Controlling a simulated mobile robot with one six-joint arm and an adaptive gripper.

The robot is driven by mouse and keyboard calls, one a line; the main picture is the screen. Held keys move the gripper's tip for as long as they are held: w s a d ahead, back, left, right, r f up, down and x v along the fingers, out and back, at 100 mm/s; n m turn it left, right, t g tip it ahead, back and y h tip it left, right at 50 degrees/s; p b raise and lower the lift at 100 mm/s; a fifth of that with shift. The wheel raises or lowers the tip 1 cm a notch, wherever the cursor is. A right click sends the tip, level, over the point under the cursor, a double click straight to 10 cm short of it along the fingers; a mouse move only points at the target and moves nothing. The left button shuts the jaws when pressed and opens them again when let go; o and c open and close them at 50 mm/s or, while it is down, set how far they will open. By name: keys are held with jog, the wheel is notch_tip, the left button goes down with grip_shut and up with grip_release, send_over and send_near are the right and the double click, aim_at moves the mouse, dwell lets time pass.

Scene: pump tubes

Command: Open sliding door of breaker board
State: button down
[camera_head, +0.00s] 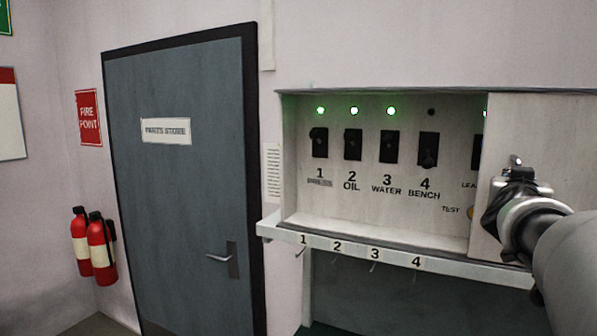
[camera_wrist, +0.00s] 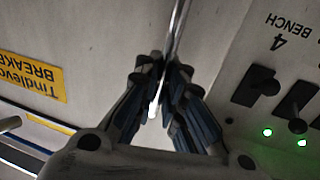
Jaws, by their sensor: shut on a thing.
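The breaker board (camera_head: 375,215) is a pale wall box. Its sliding door (camera_head: 570,135) is a pale panel at the right end, leaving switches 1 to 4 uncovered and partly covering a further switch and its lettering. In the wrist view the door (camera_wrist: 70,30) carries a yellow label (camera_wrist: 30,76). My gripper (camera_head: 512,190) is at the door's left part. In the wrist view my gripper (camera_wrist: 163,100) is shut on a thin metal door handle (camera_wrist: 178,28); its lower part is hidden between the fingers. A handle tip (camera_head: 516,160) shows above the gripper.
Green lamps glow above switches 1 to 3; the lamp (camera_head: 431,112) above switch 4 is dark. A numbered ledge with hooks (camera_head: 375,254) juts out below the board. A grey door (camera_head: 180,180) and fire extinguishers (camera_head: 102,248) are on the left.

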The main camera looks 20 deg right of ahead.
jog(key=shift+f, duration=0.2)
jog(key=c, duration=1.9)
grip_release()
jog(key=shift+s+a+r, duration=0.1)
jog(key=shift+a+r, duration=0.05)
jog(key=shift+o, duration=1)
